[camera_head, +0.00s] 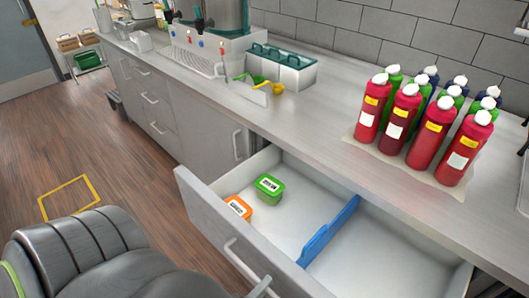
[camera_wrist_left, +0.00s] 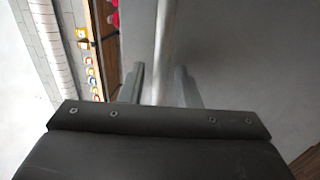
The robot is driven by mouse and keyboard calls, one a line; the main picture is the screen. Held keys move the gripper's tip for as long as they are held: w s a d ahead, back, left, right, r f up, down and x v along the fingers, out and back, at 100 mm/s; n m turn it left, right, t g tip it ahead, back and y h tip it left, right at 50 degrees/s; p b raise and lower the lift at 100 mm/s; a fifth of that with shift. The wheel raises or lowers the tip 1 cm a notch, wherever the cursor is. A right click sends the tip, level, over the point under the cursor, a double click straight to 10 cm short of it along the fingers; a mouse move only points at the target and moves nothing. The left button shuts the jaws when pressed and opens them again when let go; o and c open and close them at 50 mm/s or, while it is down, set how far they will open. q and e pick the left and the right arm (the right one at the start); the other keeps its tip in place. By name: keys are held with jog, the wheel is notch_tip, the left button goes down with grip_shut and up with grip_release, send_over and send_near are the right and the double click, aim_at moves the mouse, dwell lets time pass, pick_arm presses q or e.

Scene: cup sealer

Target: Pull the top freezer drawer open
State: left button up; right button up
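The top drawer (camera_head: 210,217) is pulled out from under the counter in the head view. Its bar handle (camera_head: 243,262) runs along the grey front. Inside are a green-lidded tub (camera_head: 269,189), an orange-lidded tub (camera_head: 238,207) and a blue divider (camera_head: 328,232). The tip of my left gripper (camera_head: 262,288) shows at the bottom edge by the handle's near end. In the left wrist view my left gripper (camera_wrist_left: 160,83) has its fingers apart, with the handle bar (camera_wrist_left: 165,40) running between them. A clear gap shows beside the bar. My right gripper is not in view.
The counter (camera_head: 320,140) above holds several red, green and blue bottles (camera_head: 407,115) at right and a grey bin with a green lid (camera_head: 278,65). A closed cabinet stands left of the drawer.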

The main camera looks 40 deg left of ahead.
pick_arm(q)
jog(key=s+f+b, duration=0.3)
jog(key=s+b, duration=0.2)
jog(key=s, duration=1.2)
jog(key=shift+a+f, duration=0.2)
jog(key=shift+a, duration=0.1)
jog(key=shift+w, duration=0.1)
